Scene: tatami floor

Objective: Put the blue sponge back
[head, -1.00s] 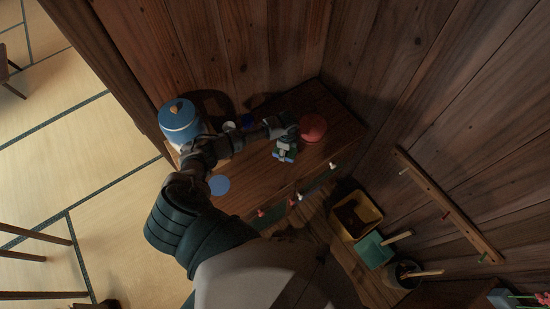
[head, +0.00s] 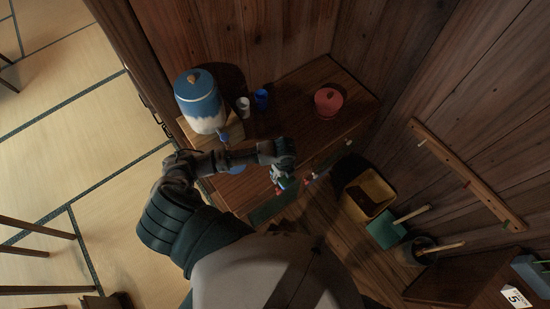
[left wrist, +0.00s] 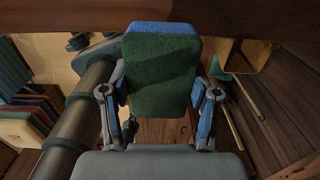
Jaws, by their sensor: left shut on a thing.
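The blue sponge (left wrist: 161,65) shows large in the left wrist view, with a blue edge and a dark green face turned to the camera. My left gripper (left wrist: 160,100) is shut on it, one finger at each side. In the head view my left gripper (head: 280,168) is at the front edge of the wooden cabinet top (head: 300,125). The sponge is mostly hidden there by my gripper. My right gripper is not in view.
On the cabinet stand a blue and white lidded jar (head: 199,102), a white cup (head: 243,106), a blue cup (head: 261,98) and a red lidded pot (head: 328,101). On the right are a yellow bin (head: 389,190), a green dustpan (head: 385,230) and a wall peg rail (head: 465,175).

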